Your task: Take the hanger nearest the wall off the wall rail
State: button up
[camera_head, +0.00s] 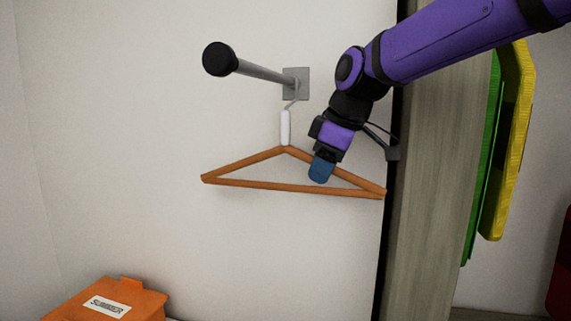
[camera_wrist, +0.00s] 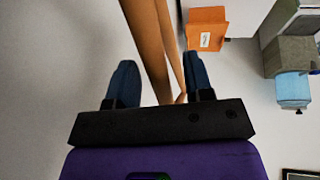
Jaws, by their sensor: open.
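One orange-brown hanger (camera_head: 250,187) hangs by its hook from the grey wall rail (camera_head: 262,74), close to the wall plate (camera_head: 296,84). A white sleeve (camera_head: 285,128) covers the hook's shank. The rail sticks out from the wall and ends in a black knob (camera_head: 219,59). My gripper (camera_head: 320,172) is at the hanger's right sloping arm. In the wrist view, my gripper (camera_wrist: 160,63) is open, with the hanger's bars (camera_wrist: 149,40) showing between its blue fingers. Whether either finger touches the wood is unclear.
An orange box labelled SUMMER (camera_head: 110,302) stands low at the left. A grey wood panel (camera_head: 428,170) rises just right of the hanger, with green and yellow items (camera_head: 512,140) beyond it. The wall left of the hanger is bare.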

grip_shut()
jog(key=shift+r, duration=0.15)
